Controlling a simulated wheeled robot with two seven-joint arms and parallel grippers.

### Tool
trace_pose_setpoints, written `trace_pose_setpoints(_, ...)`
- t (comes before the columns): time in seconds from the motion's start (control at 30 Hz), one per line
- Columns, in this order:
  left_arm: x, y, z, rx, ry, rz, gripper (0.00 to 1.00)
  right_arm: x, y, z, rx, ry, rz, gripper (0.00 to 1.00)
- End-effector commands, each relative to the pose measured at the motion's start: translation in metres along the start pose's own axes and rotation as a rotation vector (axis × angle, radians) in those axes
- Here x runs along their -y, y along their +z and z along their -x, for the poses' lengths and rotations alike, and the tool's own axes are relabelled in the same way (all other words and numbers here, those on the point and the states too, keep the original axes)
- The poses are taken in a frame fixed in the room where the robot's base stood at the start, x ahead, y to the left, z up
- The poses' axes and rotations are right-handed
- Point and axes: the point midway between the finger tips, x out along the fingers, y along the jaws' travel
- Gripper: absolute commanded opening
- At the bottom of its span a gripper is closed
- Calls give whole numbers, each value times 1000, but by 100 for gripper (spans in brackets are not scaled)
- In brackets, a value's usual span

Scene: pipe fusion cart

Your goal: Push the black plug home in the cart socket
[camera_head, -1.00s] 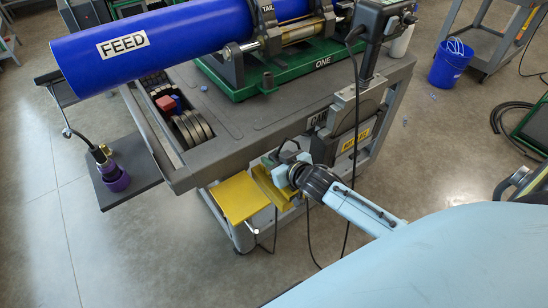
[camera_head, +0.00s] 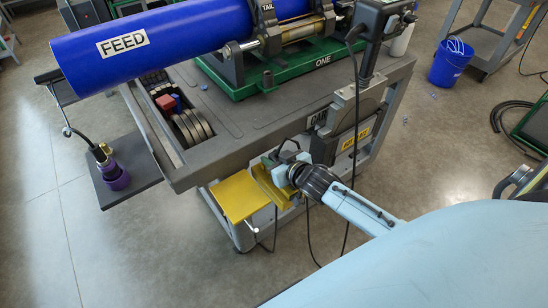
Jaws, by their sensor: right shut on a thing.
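My light blue right arm comes in from the lower right to the cart's near side. My right gripper (camera_head: 275,164) is at the yellow bracket (camera_head: 265,188) under the cart's edge. It is shut on what appears to be the black plug, which the gripper and wrist mostly hide. A thin black cable hangs below the gripper. The socket face is hidden, so I cannot tell how deep the plug sits. My left gripper is out of view.
The grey cart (camera_head: 225,148) carries a blue FEED pipe (camera_head: 150,45) on a green ONE base (camera_head: 255,85). A yellow flap (camera_head: 239,196) juts out left of the gripper. Black cables hang from the cart to its right. A purple item (camera_head: 115,176) stands on a side shelf. The floor in front is clear.

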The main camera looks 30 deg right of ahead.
Motion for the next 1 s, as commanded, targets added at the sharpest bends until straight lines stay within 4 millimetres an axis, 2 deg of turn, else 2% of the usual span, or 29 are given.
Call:
trace_pose_setpoints(0.27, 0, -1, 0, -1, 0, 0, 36, 0, 3, 0, 5, 0, -1, 7)
trace_pose_setpoints(0.3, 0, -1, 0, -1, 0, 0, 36, 0, 3, 0, 6, 0, -1, 36)
trace_pose_setpoints(0.47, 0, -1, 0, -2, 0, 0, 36, 0, 3, 0, 5, 0, 0, 56)
trace_pose_setpoints(0.77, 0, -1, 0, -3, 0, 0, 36, 0, 2, 2, 4, 0, 0, 56)
trace_pose_setpoints(0.87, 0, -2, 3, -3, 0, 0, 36, 0, 3, 9, 6, 0, 0, 56)
trace_pose_setpoints(1.0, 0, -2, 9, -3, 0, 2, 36, 0, 2, 32, 6, 0, 1, 56)
